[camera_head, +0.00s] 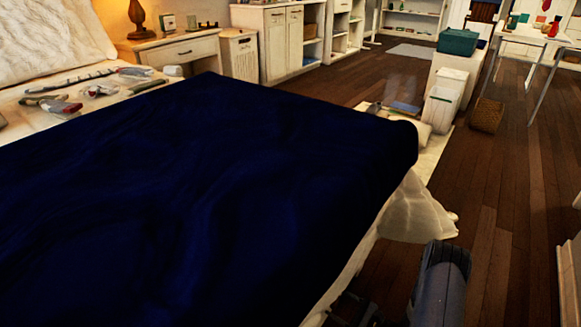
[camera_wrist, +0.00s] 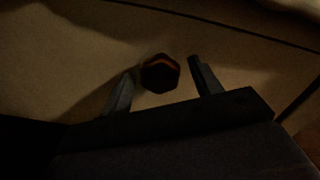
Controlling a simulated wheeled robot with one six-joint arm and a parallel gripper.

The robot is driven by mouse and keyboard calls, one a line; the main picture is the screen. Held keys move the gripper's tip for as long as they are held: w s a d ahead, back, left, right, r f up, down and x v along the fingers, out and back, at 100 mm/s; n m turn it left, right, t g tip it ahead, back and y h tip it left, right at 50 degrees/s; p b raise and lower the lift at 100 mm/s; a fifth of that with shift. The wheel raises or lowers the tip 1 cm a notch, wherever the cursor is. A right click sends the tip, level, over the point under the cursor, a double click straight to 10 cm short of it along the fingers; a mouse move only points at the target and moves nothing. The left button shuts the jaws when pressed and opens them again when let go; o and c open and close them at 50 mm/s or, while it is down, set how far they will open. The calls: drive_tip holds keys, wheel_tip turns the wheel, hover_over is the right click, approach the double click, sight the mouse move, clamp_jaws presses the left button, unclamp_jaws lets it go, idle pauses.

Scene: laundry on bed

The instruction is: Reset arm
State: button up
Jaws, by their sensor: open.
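My gripper (camera_wrist: 160,68) shows in the wrist view with its two dark fingers spread apart. A small dark six-sided thing with an orange band (camera_wrist: 160,78) appears between the fingertips, with a gap to each finger. I cannot tell what it is or how far beyond the fingers it lies. Behind it is a dim tan surface (camera_wrist: 60,60). In the head view a dark part of my arm rises at the bottom, right of the bed; the fingers cannot be made out there.
A bed with a dark blue cover (camera_head: 220,170) fills the left and middle. Several small items (camera_head: 60,104) lie on its far left part. A nightstand (camera_head: 175,50), cabinets (camera_head: 285,45) and a white bin (camera_head: 440,108) stand behind. Wooden floor (camera_head: 520,170) is open at right.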

drive_tip(key=n, duration=0.4)
drive_tip(key=shift+n, duration=0.3)
drive_tip(key=shift+d+r, duration=0.1)
idle(0.4)
